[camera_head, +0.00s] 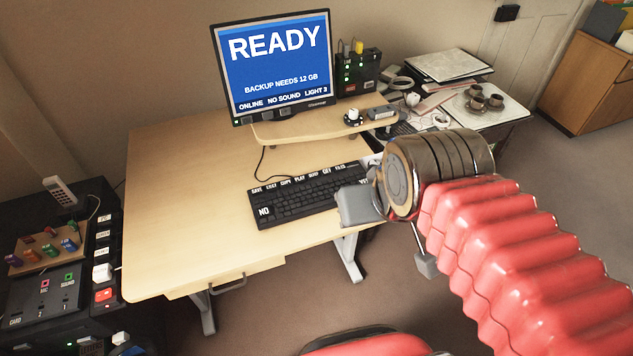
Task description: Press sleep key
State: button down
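A black keyboard (300,199) lies on the wooden desk (190,190), below the monitor. A row of white-labelled keys runs along its back edge, and a key marked NO is at its front left corner. I cannot make out a key marked sleep. My gripper (392,236) is at the right end of the keyboard in the picture, on a red ribbed arm. Its two grey fingers are well apart, with nothing seen between them. One finger covers the keyboard's right end, so the keys there are hidden. I cannot tell whether it touches.
The monitor (274,62) reads READY and BACKUP NEEDS 12 GB. A raised shelf (300,131) stands behind the keyboard. A black control console (60,290) is at the left. A cluttered side table (512,108) with cups is at the back right. The desk's left part is clear.

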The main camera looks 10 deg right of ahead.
aim_at(315, 175)
jog(key=u, duration=1.65)
jog(key=i, duration=1.1)
jog(key=z, duration=1.4)
